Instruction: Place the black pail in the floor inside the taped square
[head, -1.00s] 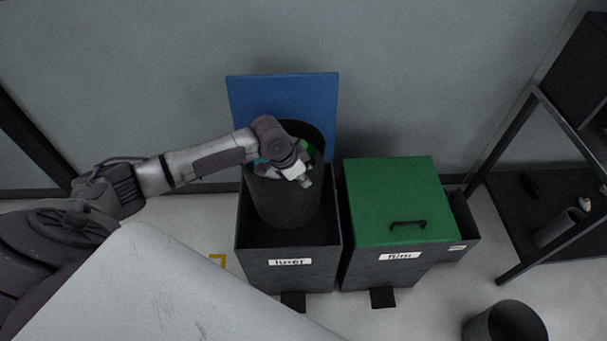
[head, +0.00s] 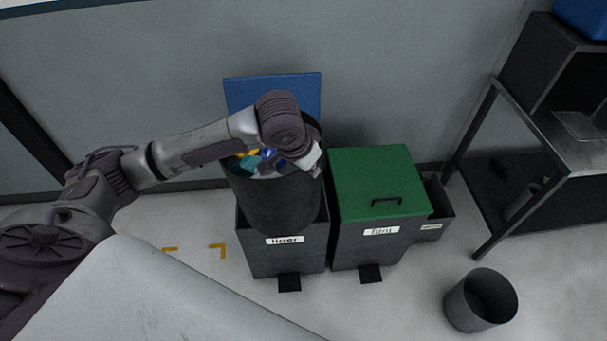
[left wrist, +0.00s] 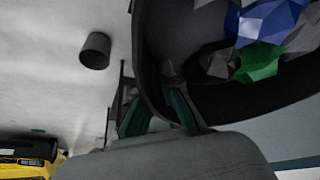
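The black pail (head: 268,203) is filled with crumpled scraps in blue, green, orange and grey. It hangs over the open bin labelled "liner" (head: 286,262), tilted slightly. My left gripper (head: 313,166) is at the pail's right rim. In the left wrist view, the fingers (left wrist: 158,108) straddle the wall of the pail (left wrist: 152,62), gripping it. The taped square shows as yellow corner marks (head: 219,247) on the floor left of the bin. Its near part is hidden behind a pale surface. My right gripper is not in view.
The bin's blue lid (head: 270,92) stands open behind the pail. A green-lidded bin (head: 378,180) stands to the right. An empty dark pail (head: 463,309) is on the floor at right, near a metal shelf (head: 500,170). Floor around the tape marks looks clear.

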